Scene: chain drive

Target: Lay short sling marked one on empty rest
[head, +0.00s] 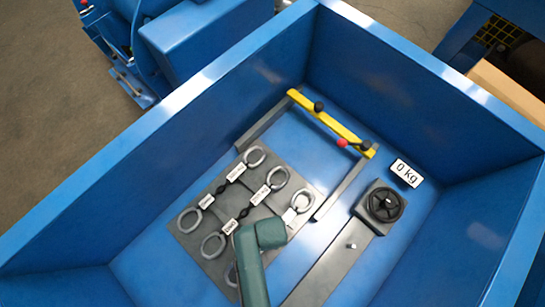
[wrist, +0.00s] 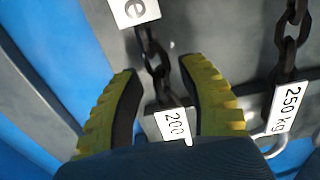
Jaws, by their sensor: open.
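Short slings with rings, dark chain and white tags lie on a grey plate (head: 200,247) in the head view. The left sling (head: 236,172) and the middle sling (head: 261,195) show whole; my arm hides part of the right sling (head: 299,201). In the wrist view my gripper (wrist: 160,66) is open, its yellow fingers on either side of a dark chain (wrist: 153,52). That chain carries a tag ending in "e" (wrist: 133,10) and one reading "200" (wrist: 173,125). The full word is cut off. I cannot tell which part is the empty rest.
A second chain (wrist: 288,38) with a "250 kg" tag (wrist: 286,107) hangs close to the right finger. High blue walls (head: 130,180) enclose the work area. A yellow bar (head: 330,122) with knobs, a black handwheel (head: 384,204) and a "0 kg" display (head: 406,172) stand beyond the plate.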

